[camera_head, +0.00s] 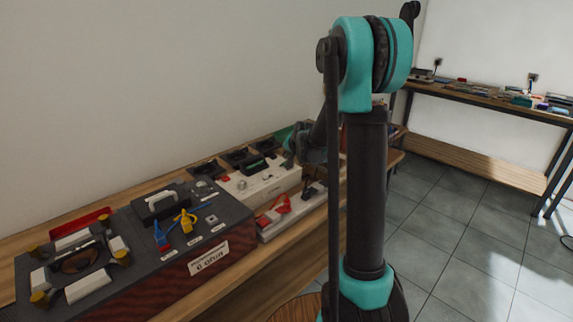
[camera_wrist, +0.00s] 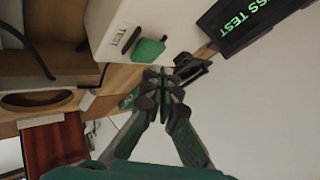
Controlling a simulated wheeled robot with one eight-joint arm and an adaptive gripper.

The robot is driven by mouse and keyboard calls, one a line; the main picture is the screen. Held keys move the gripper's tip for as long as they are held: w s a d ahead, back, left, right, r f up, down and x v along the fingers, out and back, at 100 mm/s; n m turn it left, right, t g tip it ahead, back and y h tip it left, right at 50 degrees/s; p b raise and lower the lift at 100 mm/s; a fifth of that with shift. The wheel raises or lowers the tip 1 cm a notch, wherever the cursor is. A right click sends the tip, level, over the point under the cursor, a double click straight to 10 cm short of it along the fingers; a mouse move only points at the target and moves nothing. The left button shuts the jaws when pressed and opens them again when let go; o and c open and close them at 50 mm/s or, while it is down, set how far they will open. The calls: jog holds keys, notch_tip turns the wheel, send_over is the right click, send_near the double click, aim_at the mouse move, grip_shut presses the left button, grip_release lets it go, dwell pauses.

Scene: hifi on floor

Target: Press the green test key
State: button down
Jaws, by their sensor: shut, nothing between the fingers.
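In the wrist view a green key (camera_wrist: 148,50) sticks out from the face of a white box (camera_wrist: 112,22), beside a small label reading TEST (camera_wrist: 118,36). My gripper (camera_wrist: 163,82) is shut and empty. Its fingertips lie just below and right of the green key in the picture; a small gap shows, and I cannot tell the depth between them. In the head view my gripper's end is over the far part of the bench, partly hidden by my own arm, and the green key cannot be made out there.
A black panel with green lettering ending in TEST (camera_wrist: 250,18) is close at the upper right of the wrist view. In the head view a dark grey box (camera_head: 130,245) with clamps and coloured parts stands on the wooden bench, and a white unit (camera_head: 262,185) stands beyond it.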

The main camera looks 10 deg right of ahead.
jog(key=shift+f, duration=0.15)
jog(key=shift+f, duration=0.25)
jog(key=shift+f, duration=0.55)
dwell(0.9)
jog(key=shift+r, duration=1)
jog(key=shift+r, duration=2.5)
